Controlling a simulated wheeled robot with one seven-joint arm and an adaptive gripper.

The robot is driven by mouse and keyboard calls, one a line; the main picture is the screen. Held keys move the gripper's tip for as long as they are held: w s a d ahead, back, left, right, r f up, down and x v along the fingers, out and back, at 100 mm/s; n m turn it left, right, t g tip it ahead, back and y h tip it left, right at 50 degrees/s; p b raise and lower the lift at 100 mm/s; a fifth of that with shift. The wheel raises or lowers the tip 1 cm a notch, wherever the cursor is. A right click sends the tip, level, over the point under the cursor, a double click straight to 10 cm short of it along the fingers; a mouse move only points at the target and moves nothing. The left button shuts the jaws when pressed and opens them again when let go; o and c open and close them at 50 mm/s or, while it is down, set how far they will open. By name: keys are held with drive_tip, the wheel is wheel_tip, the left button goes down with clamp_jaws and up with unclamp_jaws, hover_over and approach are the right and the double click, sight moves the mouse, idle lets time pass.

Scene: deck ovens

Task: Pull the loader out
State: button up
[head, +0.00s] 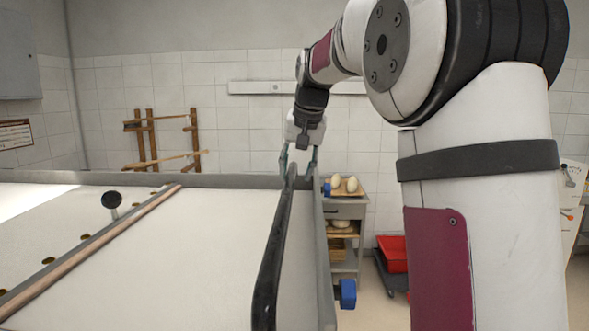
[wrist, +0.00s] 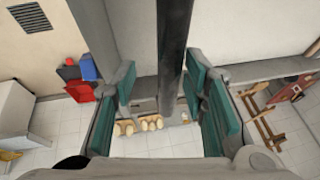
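The loader (head: 215,245) is a wide pale belt surface with a grey metal rim, filling the lower left of the head view. A long dark bar (head: 270,275), seemingly its handle, runs along its right side. My gripper (head: 298,166) is over the far end of this bar, pointing down. In the wrist view my gripper (wrist: 160,88) is open, with teal-padded fingers spread. The dark bar (wrist: 172,50) passes between the fingers, closer to the right one, with a gap on the left. Whether the right pad touches it I cannot tell.
A black knob (head: 111,200) and a wooden strip (head: 95,245) are on the belt. Behind stand a wooden rack (head: 151,140) and a shelf cart (head: 344,212) with dough pieces. A red bin (head: 392,252) is on the floor at right.

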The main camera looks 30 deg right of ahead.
drive_tip(key=shift+a, duration=0.15)
drive_tip(key=shift+s+r, duration=0.1)
drive_tip(key=shift+r, duration=0.45)
drive_tip(key=v, duration=1)
drive_tip(key=shift+s+r, duration=0.25)
drive_tip(key=shift+r, duration=0.15)
